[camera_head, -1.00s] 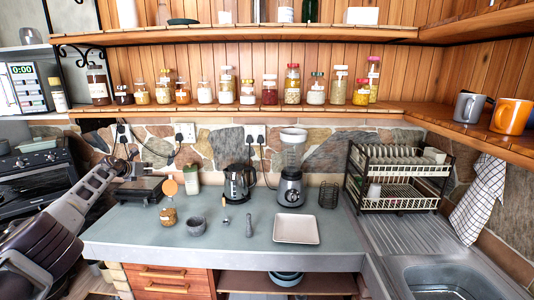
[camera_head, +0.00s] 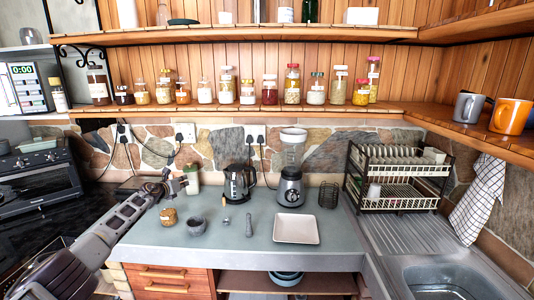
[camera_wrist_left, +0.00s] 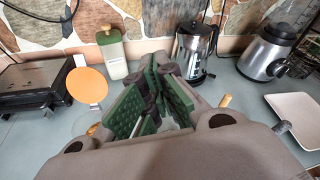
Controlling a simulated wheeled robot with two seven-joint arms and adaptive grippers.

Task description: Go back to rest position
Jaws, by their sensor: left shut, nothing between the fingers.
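My left arm comes in from the left in the head view and reaches over the left end of the grey counter (camera_head: 250,258). My right gripper does not show in either view.
A sandwich press (camera_wrist_left: 35,85) stands at the left. The counter's front strip is clear.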

